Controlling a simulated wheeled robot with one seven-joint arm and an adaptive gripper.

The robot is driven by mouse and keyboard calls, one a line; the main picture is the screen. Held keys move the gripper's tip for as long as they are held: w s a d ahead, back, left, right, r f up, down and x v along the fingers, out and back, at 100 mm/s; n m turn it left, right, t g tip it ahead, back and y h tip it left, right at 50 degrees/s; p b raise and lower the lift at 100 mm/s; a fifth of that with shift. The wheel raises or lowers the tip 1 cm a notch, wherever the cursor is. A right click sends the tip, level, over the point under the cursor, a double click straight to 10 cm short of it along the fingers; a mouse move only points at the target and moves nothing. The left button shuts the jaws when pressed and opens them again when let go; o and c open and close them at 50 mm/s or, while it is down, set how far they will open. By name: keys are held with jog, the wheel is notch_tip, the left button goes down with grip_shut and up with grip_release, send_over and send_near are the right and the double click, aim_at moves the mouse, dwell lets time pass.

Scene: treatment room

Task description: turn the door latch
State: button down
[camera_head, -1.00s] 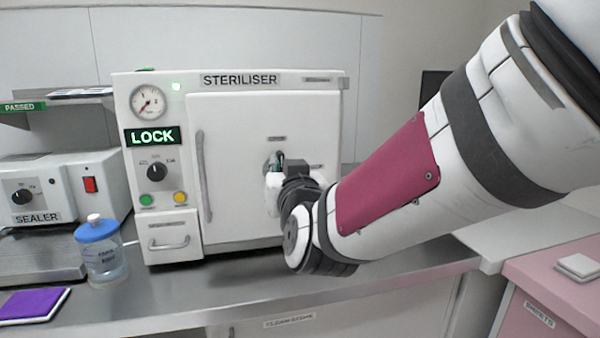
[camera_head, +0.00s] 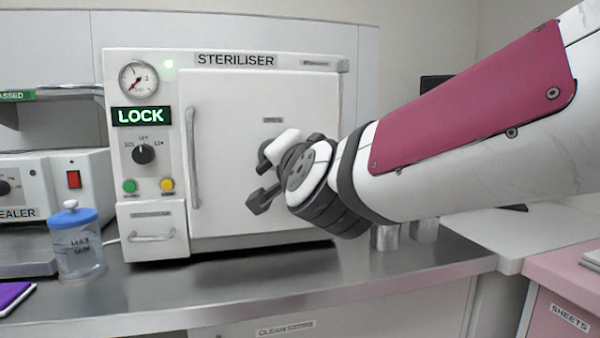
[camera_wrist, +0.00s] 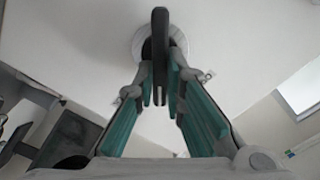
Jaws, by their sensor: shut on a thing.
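The steriliser door (camera_head: 230,170) is a flat white panel that sits closed in its cabinet. In the wrist view the door latch (camera_wrist: 160,45) is a dark bar in front of a pale round base plate on the door. My gripper (camera_wrist: 162,92) has its teal-padded fingers on both sides of this bar and is shut on it. In the head view my gripper (camera_head: 266,157) is at the right half of the door, and my wrist hides most of it and the latch.
A lit green LOCK sign (camera_head: 142,116), gauge (camera_head: 138,79) and knob (camera_head: 144,154) are left of the door. A fixed door handle (camera_head: 192,158) stands at its left edge. A blue-lidded jar (camera_head: 78,245) stands on the steel counter (camera_head: 300,275), whose front middle is clear.

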jog(key=shift+d+f+m+b, duration=0.1)
jog(key=shift+f+m+b, duration=0.15)
jog(key=shift+m+b, duration=1.55)
jog(key=shift+d+f+m+b, duration=0.1)
jog(key=shift+f+m+b, duration=0.1)
jog(key=shift+m+b, duration=1.6)
jog(key=shift+m, duration=0.4)
jog(key=c, duration=1.7)
grip_release()
jog(key=shift+o, duration=0.2)
jog(key=v, duration=1.2)
